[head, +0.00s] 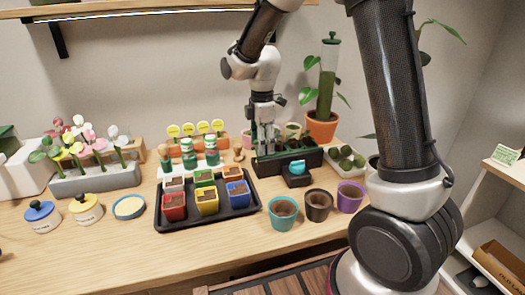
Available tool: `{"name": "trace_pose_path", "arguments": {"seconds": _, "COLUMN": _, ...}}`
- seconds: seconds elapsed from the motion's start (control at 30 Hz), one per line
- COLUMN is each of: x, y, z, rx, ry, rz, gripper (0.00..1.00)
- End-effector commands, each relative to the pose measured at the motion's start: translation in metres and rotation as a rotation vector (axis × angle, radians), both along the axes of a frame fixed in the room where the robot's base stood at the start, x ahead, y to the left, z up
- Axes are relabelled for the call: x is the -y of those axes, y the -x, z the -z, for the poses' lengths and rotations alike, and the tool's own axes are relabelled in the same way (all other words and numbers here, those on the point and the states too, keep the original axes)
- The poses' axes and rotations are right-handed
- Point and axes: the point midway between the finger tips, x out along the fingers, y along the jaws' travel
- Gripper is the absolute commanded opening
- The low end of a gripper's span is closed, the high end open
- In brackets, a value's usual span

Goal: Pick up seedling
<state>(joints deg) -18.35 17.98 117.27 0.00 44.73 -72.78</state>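My gripper (266,147) points straight down over the left part of a black seedling tray (311,159) at the back of the table. Small green seedlings (298,146) stand in this tray, to the right of my fingers. The fingers look close together, but they are too small to tell whether they are open or hold a seedling. My gripper hides part of the tray's left end.
A black tray (165,227) holds several coloured square pots. Teal (283,214), dark (318,206) and purple (350,198) round pots stand in front right. A tall plant in an orange pot (321,126) stands behind. A flower planter (95,180) is at left.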

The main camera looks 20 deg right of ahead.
Motion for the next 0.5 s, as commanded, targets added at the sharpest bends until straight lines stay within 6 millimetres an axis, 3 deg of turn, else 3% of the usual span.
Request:
{"name": "trace_pose_path", "arguments": {"seconds": 0.03, "x": 0.0, "y": 0.0, "z": -0.0001, "rx": 0.0, "ry": 0.0, "rz": 0.0, "gripper": 0.47}}
{"name": "trace_pose_path", "arguments": {"seconds": 0.2, "x": 0.0001, "y": 0.0, "z": -0.0003, "rx": 0.0, "ry": 0.0, "rz": 0.0, "gripper": 0.17}}
{"name": "trace_pose_path", "arguments": {"seconds": 0.5, "x": 0.0001, "y": 0.0, "z": -0.0005, "rx": 0.0, "ry": 0.0, "rz": 0.001, "gripper": 0.17}}
